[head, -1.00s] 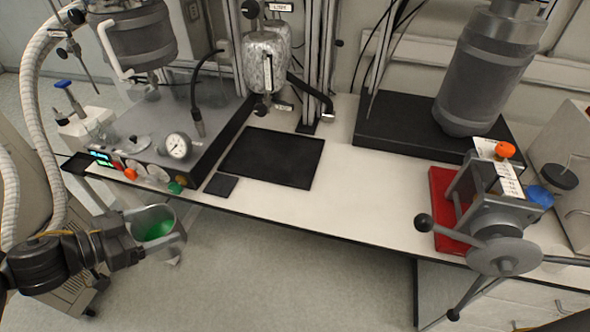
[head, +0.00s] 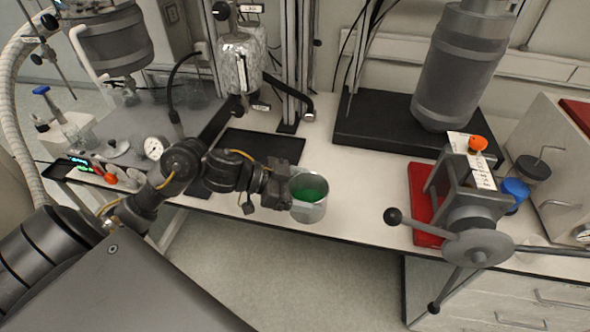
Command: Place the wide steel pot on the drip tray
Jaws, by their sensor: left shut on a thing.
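The wide steel pot (head: 309,210) with green contents is held upright by my left gripper (head: 287,187), which is shut on its left side. The pot shows over the front part of the white bench, right of and nearer than the drip tray. Whether it touches the bench is hard to tell. The black drip tray (head: 277,147) lies flat on the bench below the foil-wrapped vessel; my left arm hides its front left part. My right gripper is not in view.
A red mat (head: 423,203) under a clamp with long handles (head: 470,235) stands to the right. A large grey reactor (head: 460,70) on a black base is behind. The white bench (head: 355,190) between pot and red mat is clear.

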